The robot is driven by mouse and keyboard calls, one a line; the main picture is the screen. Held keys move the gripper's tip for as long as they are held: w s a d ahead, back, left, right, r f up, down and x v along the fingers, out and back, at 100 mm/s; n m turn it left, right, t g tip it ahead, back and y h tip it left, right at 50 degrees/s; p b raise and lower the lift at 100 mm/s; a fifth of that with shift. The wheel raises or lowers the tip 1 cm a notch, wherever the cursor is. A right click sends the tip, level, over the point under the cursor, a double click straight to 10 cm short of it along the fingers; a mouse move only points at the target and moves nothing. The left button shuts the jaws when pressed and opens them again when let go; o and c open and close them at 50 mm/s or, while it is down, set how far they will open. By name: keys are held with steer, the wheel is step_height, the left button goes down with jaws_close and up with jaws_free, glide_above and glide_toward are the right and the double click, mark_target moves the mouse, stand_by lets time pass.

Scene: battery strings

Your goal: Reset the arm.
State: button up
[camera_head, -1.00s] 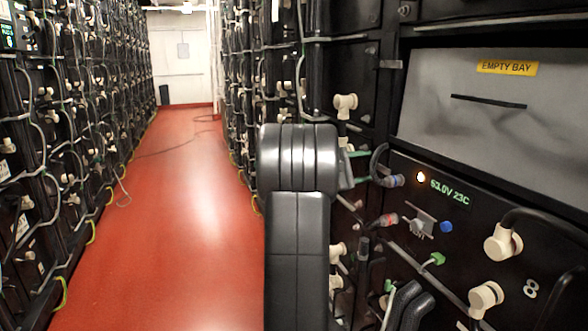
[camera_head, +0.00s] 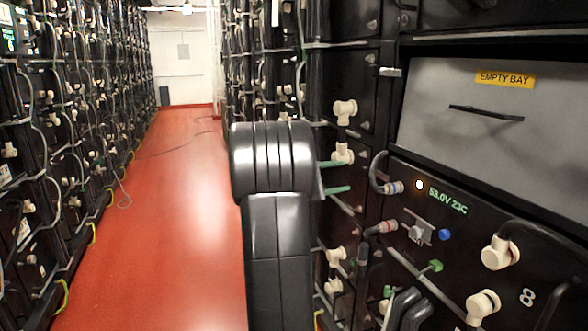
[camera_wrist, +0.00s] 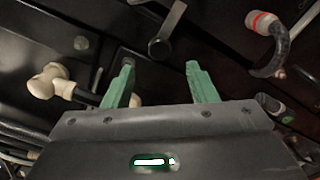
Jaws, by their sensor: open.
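My black arm (camera_head: 278,215) stands upright in the middle of the head view, in front of the right-hand rack. My gripper (camera_head: 348,176) points right toward the rack, its green fingers apart with nothing visible between them. In the wrist view, my gripper (camera_wrist: 160,72) shows two separated green fingers with only dark rack front beyond. A white elbow connector (camera_wrist: 48,82) is left of the fingers. A red-banded connector (camera_wrist: 262,22) on a dark hose is at upper right. The fingers' distance from the rack is hard to tell.
The right rack has a grey empty-bay panel (camera_head: 470,130) above a lit battery unit (camera_head: 450,215) with a blue knob (camera_head: 445,235) and cream connectors (camera_head: 500,252). A left rack (camera_head: 50,170) lines the other side. The red aisle floor (camera_head: 170,210) is largely clear, with a thin cable farther back.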

mark_target(363, 171)
steer(key=v, duration=0.5)
steer(key=b+x, duration=0.2)
steer(key=x, duration=1.2)
steer(key=shift+f+b, duration=0.15)
steer(key=shift+b, duration=0.15)
steer(key=shift+r+n+p, duration=0.3)
steer(key=shift+r+p, duration=0.05)
steer(key=shift+p, duration=0.5)
steer(key=shift+a+n+p, duration=0.15)
steer(key=shift+n+p, duration=0.15)
steer(key=shift+p, duration=0.15)
steer(key=n+p, duration=0.5)
steer(key=p, duration=0.1)
steer(key=shift+p, duration=0.35)
steer(key=n+p, duration=0.6)
steer(key=p, duration=0.1)
steer(key=v, duration=0.6)
steer(key=shift+f, duration=0.15)
steer(key=shift+f, duration=0.1)
